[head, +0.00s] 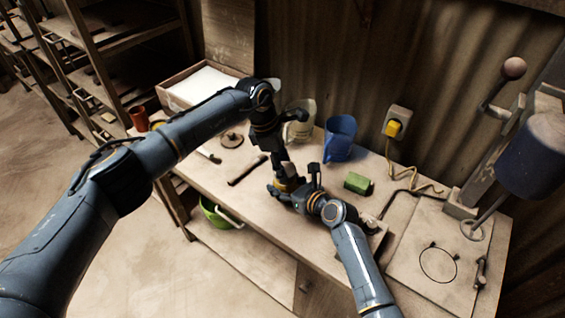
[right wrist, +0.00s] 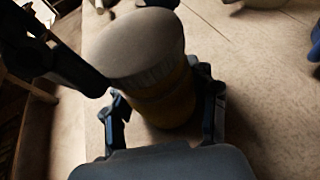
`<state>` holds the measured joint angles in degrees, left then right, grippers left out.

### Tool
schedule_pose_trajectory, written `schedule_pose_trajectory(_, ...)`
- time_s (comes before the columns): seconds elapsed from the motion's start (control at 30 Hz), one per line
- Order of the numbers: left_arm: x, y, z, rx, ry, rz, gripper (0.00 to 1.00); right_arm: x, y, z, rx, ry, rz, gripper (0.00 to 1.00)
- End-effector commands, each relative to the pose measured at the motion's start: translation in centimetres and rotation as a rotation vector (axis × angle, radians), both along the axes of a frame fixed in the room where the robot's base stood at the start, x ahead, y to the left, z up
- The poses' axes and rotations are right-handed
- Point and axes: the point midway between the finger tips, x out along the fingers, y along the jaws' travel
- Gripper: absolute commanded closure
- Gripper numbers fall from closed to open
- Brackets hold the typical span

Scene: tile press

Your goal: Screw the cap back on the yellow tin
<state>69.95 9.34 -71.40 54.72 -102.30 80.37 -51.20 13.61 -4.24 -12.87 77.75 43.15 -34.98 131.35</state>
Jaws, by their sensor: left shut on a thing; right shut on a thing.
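The yellow tin (head: 290,184) is on the workbench in the middle of the head view, mostly hidden by my grippers. In the right wrist view, its dull yellow body (right wrist: 166,105) is between the fingers of my right gripper (right wrist: 165,108), which is shut on it. The broad grey-beige cap (right wrist: 137,45) with a ridged rim is at the tin's top. My left gripper (head: 284,172) reaches down from above and is shut on the cap; part of it shows dark against the cap's left side in the right wrist view. Whether the threads are engaged is hidden.
A blue jug (head: 340,138) and a cream jug (head: 302,118) stand behind my grippers. A green block (head: 358,183) is to the right, a dark-handled tool (head: 247,169) to the left. The press (head: 535,155) stands at the far right. A yellow plug (head: 393,128) is at the wall.

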Motion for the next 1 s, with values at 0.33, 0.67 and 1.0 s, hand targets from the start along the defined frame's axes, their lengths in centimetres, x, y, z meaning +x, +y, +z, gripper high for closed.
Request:
schedule_pose_trajectory(0.33,0.0,0.0,-0.2,0.000,0.000,0.000,0.53,0.0,0.0,0.0,-0.001,0.001,0.000,0.98)
schedule_pose_trajectory(0.67,0.0,0.0,-0.8,-0.001,0.000,0.000,0.53,0.0,0.0,0.0,-0.001,0.001,0.000,0.98)
schedule_pose_trajectory(1.0,0.1,-0.1,-1.1,0.002,0.001,-0.055,0.53,0.0,0.0,0.0,-0.001,0.001,0.000,1.00)
